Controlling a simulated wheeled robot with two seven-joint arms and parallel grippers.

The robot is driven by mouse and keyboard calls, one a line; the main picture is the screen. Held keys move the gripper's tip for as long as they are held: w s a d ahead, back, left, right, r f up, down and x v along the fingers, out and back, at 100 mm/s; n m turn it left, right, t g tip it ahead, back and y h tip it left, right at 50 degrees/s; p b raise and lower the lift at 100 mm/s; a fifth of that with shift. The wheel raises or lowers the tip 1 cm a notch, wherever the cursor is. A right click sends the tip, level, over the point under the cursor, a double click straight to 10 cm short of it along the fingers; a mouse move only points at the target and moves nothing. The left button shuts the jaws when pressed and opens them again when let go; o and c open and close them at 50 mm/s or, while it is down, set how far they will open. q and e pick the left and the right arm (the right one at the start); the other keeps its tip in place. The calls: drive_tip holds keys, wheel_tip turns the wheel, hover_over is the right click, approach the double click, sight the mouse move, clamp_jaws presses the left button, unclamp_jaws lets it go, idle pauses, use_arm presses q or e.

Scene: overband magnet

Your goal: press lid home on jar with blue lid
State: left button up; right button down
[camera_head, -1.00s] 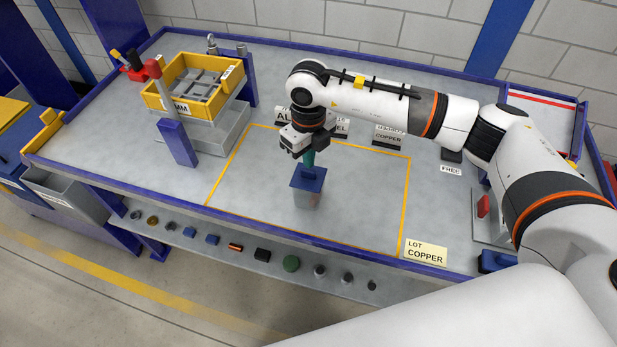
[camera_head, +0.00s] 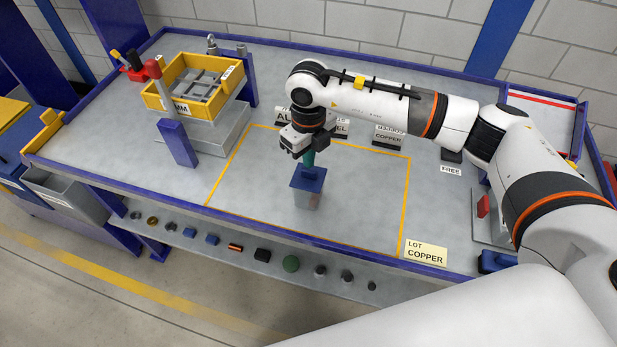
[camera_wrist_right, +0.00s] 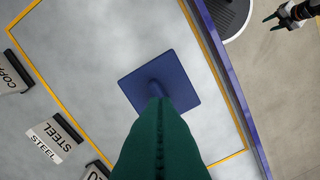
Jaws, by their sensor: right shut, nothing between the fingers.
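The jar (camera_head: 306,200) is a grey square container standing upright inside the yellow outline on the table. Its blue lid (camera_head: 314,185) is on top, and it shows from above as a blue square with a round knob in the right wrist view (camera_wrist_right: 185,84). My right gripper (camera_head: 309,163) points down over the lid with its green fingers shut and empty. In the right wrist view the fingertips (camera_wrist_right: 158,98) meet the knob; whether they press on it I cannot tell. My left gripper (camera_wrist_right: 280,21) shows small at the top right there, its fingers apart.
A yellow divided crate (camera_head: 190,108) stands on a grey stand at the left. Label holders, one reading copper (camera_head: 388,137), stand behind the jar. A LOT COPPER card (camera_head: 426,252) lies at the front right. Several small parts lie on the front ledge. The table around the jar is clear.

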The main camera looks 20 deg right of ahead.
sight(308, 170)
drive_tip(key=shift+f+b, duration=0.85)
drive_tip(key=shift+f, duration=0.05)
idle(0.4)
drive_tip(key=shift+r, duration=0.15)
wheel_tip(308, 170, up, 7)
drive_tip(key=p, duration=0.3)
idle(0.7)
idle(0.4)
